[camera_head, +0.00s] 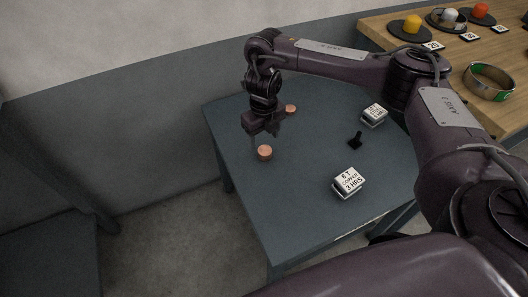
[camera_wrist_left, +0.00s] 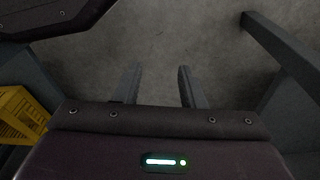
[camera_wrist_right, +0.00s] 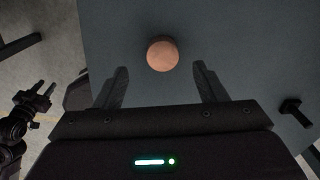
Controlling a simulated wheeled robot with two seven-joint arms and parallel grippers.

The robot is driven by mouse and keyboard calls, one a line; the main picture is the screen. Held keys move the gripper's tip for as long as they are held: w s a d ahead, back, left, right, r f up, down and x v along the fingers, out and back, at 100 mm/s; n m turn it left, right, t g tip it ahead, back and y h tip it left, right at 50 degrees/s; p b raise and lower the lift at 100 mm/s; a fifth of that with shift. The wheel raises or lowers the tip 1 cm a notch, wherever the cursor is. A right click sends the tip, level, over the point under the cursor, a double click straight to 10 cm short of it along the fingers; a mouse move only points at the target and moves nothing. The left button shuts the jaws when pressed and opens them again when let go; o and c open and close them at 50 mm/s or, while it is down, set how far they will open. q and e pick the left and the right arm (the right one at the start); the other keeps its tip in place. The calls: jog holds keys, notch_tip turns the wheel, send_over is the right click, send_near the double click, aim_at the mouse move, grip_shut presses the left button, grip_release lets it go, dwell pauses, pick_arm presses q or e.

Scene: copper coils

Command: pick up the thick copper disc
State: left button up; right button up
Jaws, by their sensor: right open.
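Two copper discs lie on the dark table: a nearer one (camera_head: 264,153) that looks thicker, and a farther one (camera_head: 291,109) that looks smaller. My right gripper (camera_head: 267,137) hangs over the table beside them, fingers pointing down. In the right wrist view one copper disc (camera_wrist_right: 162,54) lies just beyond the gap between the open, empty fingertips (camera_wrist_right: 160,70). I cannot tell for sure which disc this is. My left gripper (camera_wrist_left: 159,68) is open and empty above bare floor in the left wrist view.
A black knob-like piece (camera_head: 355,140) and two white label blocks, one near (camera_head: 348,182) and one far (camera_head: 373,115), stand right of the discs. A wooden table (camera_head: 380,22) with coloured items is at the back right. The table's near left is clear.

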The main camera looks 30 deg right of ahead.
aim_at(265, 150)
jog(key=shift+f, duration=0.6)
jog(key=f+b, duration=0.1)
jog(key=f, duration=0.2)
jog(key=shift+d+f+b, duration=0.2)
jog(key=shift+f+b, duration=0.15)
jog(key=shift+f, duration=0.35)
pick_arm(q)
jog(key=r, duration=0.1)
jog(key=w+r, duration=0.1)
jog(key=r, duration=0.1)
jog(key=d+r, duration=0.1)
jog(key=r, duration=0.1)
jog(key=shift+w+d, duration=0.1)
jog(key=shift+w, duration=0.05)
pick_arm(e)
jog(key=shift+r, duration=0.1)
jog(key=c, duration=1.4)
jog(key=shift+o, duration=0.2)
